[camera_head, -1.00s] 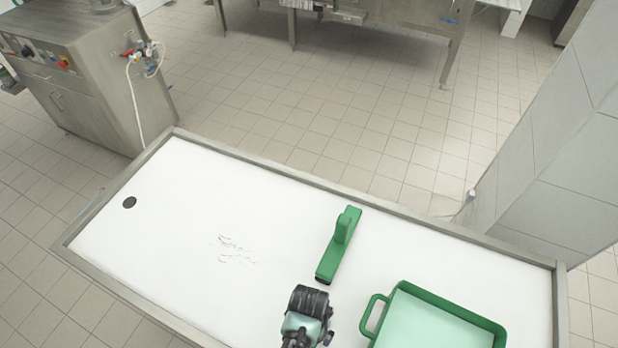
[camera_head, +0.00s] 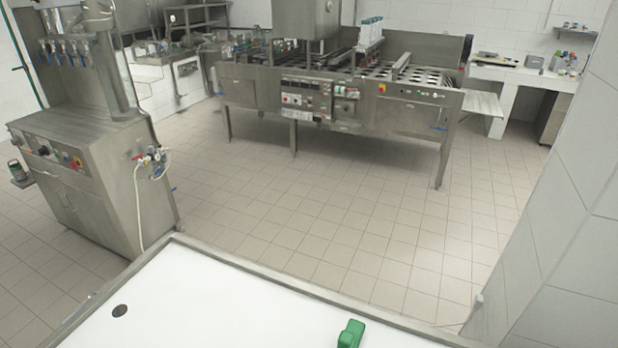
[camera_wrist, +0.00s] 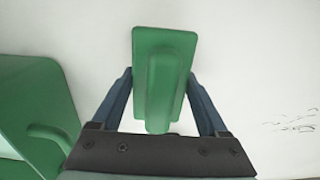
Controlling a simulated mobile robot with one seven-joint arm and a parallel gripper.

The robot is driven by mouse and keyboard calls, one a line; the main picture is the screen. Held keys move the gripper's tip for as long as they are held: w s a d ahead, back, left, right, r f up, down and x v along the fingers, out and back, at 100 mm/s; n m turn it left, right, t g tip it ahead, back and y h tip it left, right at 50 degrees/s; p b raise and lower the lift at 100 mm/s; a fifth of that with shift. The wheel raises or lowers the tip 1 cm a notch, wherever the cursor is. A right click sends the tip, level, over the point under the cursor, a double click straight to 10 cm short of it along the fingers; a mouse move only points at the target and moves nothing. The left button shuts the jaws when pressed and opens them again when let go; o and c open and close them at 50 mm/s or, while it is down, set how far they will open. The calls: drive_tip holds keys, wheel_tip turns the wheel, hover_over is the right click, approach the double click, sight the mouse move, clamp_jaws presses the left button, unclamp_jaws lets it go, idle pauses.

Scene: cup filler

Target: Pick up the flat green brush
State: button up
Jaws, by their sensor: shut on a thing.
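The flat green brush (camera_wrist: 180,52) fills the upper middle of the wrist view, with its flat plate and raised bar-shaped handle facing the camera. My gripper (camera_wrist: 160,82) has a dark finger on each side of it and is shut on the brush. In the head view only the far end of the brush (camera_head: 351,334) shows at the bottom edge, over the white tabletop; the gripper is out of that view. Whether the brush touches the table or is lifted, I cannot tell.
A green tray (camera_wrist: 38,90) with a handle is at the left of the wrist view. The white table (camera_head: 220,310) has a raised metal rim and a dark round hole (camera_head: 120,310). Steel machines (camera_head: 330,100) stand beyond, with bare tiled floor between.

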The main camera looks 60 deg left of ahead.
wheel_tip(320, 180, up, 10)
drive_tip(key=shift+f, duration=0.2)
drive_tip(key=o, duration=1)
drive_tip(key=c, duration=0.7)
